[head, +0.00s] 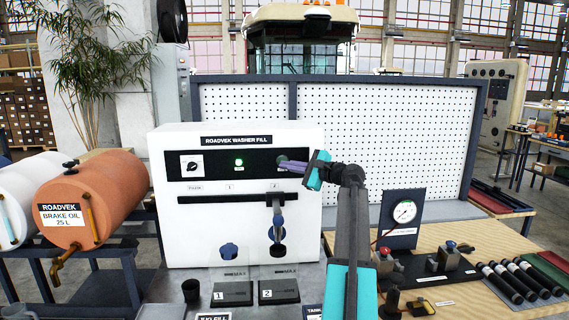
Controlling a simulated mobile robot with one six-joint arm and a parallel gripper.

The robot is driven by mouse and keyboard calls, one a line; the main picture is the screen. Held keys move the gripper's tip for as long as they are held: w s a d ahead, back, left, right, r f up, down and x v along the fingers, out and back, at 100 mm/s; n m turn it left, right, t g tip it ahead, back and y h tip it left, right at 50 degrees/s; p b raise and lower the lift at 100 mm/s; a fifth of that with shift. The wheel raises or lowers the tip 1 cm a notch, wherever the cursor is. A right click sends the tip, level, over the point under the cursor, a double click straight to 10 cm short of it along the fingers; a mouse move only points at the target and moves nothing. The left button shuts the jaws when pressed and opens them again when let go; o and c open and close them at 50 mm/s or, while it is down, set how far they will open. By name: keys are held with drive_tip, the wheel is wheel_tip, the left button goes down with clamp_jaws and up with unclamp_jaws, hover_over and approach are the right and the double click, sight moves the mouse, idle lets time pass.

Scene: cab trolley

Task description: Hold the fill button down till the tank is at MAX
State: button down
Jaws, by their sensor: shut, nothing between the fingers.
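The white washer fill machine (160,215) stands on the bench, labelled ROADVEK WASHER FILL. Its black panel (215,172) carries a dial (192,166) at the left and a lit green light (238,162) near the middle. My gripper (281,160) is shut and empty, with its tips at the right part of this panel. I cannot tell whether the tips touch or press anything.
Below the panel are a dark slotted bar (225,199) and blue knobs (229,250). Black pads numbered 1 (232,293) and 2 (279,291) lie in front. A brake oil drum (110,195) stands left. A pressure gauge (404,212) and several tools stand right.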

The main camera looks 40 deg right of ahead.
drive_tip(key=shift+w+d, duration=0.15)
drive_tip(key=shift+w+d, duration=0.15)
drive_tip(key=shift+w, duration=0.1)
drive_tip(key=shift+w+d, duration=0.3)
drive_tip(key=shift+w, duration=0.1)
idle(7.2)
